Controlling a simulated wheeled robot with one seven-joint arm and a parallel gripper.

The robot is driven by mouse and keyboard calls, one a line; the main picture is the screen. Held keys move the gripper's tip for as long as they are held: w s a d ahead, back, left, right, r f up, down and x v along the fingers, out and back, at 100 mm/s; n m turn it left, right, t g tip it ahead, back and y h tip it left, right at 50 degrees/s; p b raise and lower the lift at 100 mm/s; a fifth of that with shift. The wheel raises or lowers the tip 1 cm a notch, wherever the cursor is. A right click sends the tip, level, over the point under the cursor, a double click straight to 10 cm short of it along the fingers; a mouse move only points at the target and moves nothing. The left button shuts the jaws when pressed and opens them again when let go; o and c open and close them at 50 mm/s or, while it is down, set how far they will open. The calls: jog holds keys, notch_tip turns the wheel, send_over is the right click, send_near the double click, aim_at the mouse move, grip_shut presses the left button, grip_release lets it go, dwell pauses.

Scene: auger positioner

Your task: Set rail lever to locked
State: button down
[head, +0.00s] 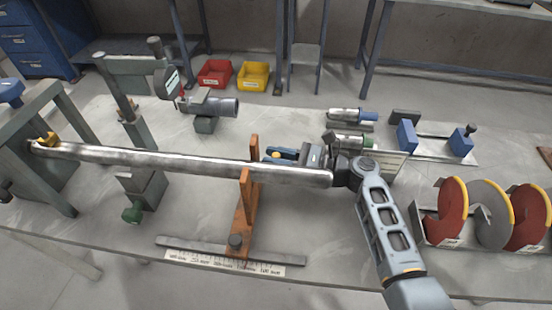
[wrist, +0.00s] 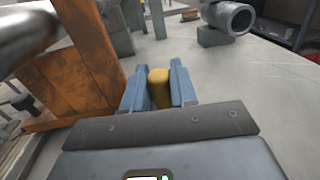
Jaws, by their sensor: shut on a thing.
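My gripper (head: 277,153) is just behind the orange upright bracket (head: 247,200), under the raised right end of the long steel tube. In the wrist view, its two blue fingers (wrist: 158,90) are closed on both sides of a rounded yellow piece (wrist: 158,78). This looks like the grip of the rail lever, but its lower part and any lever arm are hidden, so I cannot tell its setting. The orange bracket stands at the left of the wrist view (wrist: 85,60), close to the fingers. Its foot sits at the scaled rail (head: 285,260).
The long steel tube (head: 190,159) runs leftward from beside my gripper. A dark grey cylinder on a block (head: 223,107) stands behind it. Red and grey auger discs (head: 490,225) stand at right, with blue fixtures (head: 407,137) behind. Red (head: 215,73) and yellow bins (head: 252,76) are at the back.

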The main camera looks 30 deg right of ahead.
jog(key=c, duration=1)
grip_release()
jog(key=shift+s+d, duration=0.1)
jog(key=v, duration=0.7)
jog(key=shift+s+d+b, duration=0.15)
jog(key=shift+s+b, duration=0.05)
jog(key=shift+b, duration=0.15)
jog(key=shift+c, duration=0.4)
